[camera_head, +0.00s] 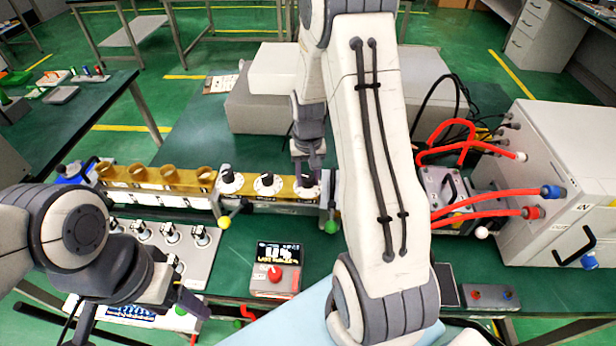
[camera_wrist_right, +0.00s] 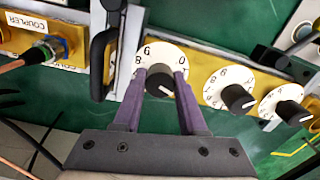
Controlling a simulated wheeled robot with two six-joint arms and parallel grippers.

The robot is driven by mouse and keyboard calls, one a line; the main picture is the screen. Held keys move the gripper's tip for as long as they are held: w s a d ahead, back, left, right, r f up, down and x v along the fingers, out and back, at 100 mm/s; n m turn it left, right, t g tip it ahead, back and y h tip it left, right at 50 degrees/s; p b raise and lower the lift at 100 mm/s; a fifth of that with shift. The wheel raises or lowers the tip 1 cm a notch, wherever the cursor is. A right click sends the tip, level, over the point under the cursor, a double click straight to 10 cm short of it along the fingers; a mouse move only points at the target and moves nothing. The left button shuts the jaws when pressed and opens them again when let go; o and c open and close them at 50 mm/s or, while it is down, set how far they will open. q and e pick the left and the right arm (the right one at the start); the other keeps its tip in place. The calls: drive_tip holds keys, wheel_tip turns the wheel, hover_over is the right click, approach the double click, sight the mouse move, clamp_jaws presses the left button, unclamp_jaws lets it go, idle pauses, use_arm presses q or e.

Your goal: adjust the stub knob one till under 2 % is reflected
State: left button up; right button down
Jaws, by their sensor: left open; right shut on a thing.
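Three black stub knobs with white numbered dials stand in a row on the brass waveguide (camera_head: 286,208). In the head view they are the left knob (camera_head: 231,182), the middle knob (camera_head: 267,184) and the right knob (camera_head: 306,188). My right gripper (camera_head: 308,174) is down at the right knob. In the right wrist view its purple fingers (camera_wrist_right: 158,84) are shut on that knob (camera_wrist_right: 160,82), one on each side. The other two knobs (camera_wrist_right: 238,97) (camera_wrist_right: 291,112) stand free. My left gripper (camera_head: 190,302) is open and empty.
A white generator cabinet (camera_head: 545,165) with red cables stands at right. A black handle (camera_wrist_right: 100,60) is close beside the gripped knob. Green bench shows around the meter box.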

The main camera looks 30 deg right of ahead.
sight(308, 177)
drive_tip(key=n, duration=0.3)
drive_tip(key=shift+c, duration=2.3)
unclamp_jaws()
wheel_tip(308, 177, up, 11)
drive_tip(key=shift+f, duration=0.2)
drive_tip(key=s+a+r+n, duration=0.2)
drive_tip(key=a+n, duration=0.1)
drive_tip(key=a, duration=0.7)
drive_tip(key=s+a+r+n, duration=0.1)
drive_tip(key=s+a+n, duration=0.2)
drive_tip(key=s+a, duration=0.5)
drive_tip(key=s+a+r+n+y, duration=0.1)
drive_tip(key=s+a+n, duration=0.2)
drive_tip(key=s+a, duration=0.5)
drive_tip(key=s, duration=0.4)
drive_tip(key=shift+r+n, duration=0.2)
drive_tip(key=shift+n, duration=0.1)
